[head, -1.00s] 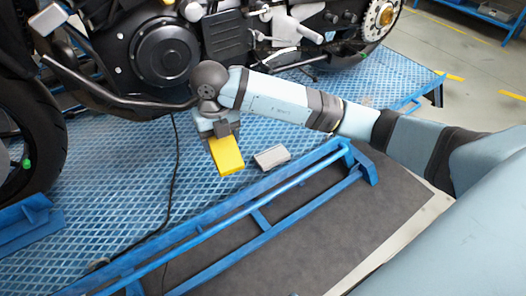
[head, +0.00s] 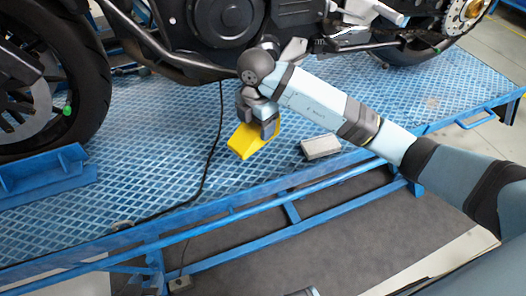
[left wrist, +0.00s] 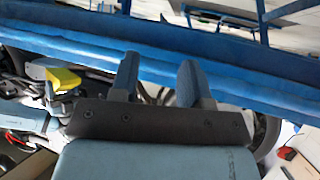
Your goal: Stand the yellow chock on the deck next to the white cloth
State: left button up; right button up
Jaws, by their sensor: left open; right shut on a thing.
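The yellow chock (head: 243,146) hangs tilted in my right gripper (head: 262,124), which is shut on it, over the blue deck (head: 165,140). Whether its lower end touches the deck I cannot tell. The white cloth (head: 321,147), a flat folded block, lies on the deck to the right of the chock, near the front edge, with bare deck between them. My left gripper (left wrist: 158,72) is open and empty in the left wrist view, under a blue rail. The yellow chock (left wrist: 62,78) also shows there at the left.
A motorcycle (head: 225,25) stands on the deck behind my right gripper. A black cable (head: 208,160) runs over the deck left of the chock. A blue wheel support (head: 45,175) is at the left. Blue frame rails (head: 230,216) run along the front edge.

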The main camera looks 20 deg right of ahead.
notch_tip(320, 180, down, 11)
jog(key=shift+r+b, duration=0.1)
jog(key=shift+b, duration=0.5)
jog(key=o, duration=1.2)
jog(key=shift+c, duration=0.2)
